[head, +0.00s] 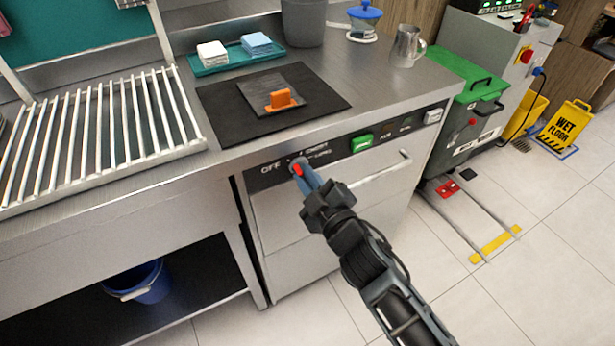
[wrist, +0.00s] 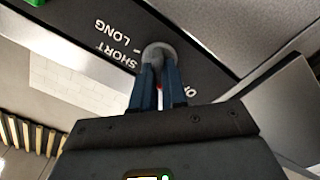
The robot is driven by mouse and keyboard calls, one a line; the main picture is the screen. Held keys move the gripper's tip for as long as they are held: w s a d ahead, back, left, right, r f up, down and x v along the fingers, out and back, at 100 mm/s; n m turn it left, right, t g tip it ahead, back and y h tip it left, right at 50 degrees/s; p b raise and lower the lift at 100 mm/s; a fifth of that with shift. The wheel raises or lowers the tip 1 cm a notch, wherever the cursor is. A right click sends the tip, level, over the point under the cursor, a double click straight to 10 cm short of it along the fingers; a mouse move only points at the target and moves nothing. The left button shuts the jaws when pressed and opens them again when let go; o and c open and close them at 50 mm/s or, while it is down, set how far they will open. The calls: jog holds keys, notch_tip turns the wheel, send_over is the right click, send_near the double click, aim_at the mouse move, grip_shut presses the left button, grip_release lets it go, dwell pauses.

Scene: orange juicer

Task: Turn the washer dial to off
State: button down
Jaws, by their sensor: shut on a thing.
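The washer dial (head: 297,162) is a round grey knob with a red mark, on the black control strip of the washer (head: 330,195). OFF is printed to its left, with SHORT and LONG to its upper right. My gripper (head: 303,176) reaches the dial from the front, its blue fingers shut on it. In the wrist view the dial (wrist: 158,52) sits between the fingertips of my gripper (wrist: 158,75). The fingers hide part of the dial, and its exact pointing is hard to tell.
A green button (head: 362,143) and a white button (head: 433,117) sit right of the dial. A bar handle (head: 380,170) juts from the washer front. The counter (head: 350,85) overhangs above, with a white rack (head: 100,130) at left. Floor in front is clear.

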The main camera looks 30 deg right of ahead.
jog(key=c, duration=1.2)
grip_release()
jog(key=shift+o, duration=0.2)
jog(key=s+b, duration=0.1)
jog(key=s, duration=0.7)
jog(key=s+m+g, duration=0.2)
jog(key=s+m, duration=0.2)
jog(key=s, duration=1.4)
jog(key=s+r+m+g, duration=0.1)
jog(key=s+r+m, duration=0.4)
jog(key=s, duration=0.9)
notch_tip(320, 180, up, 2)
jog(key=shift+d+r, duration=0.15)
jog(key=shift+r, duration=0.1)
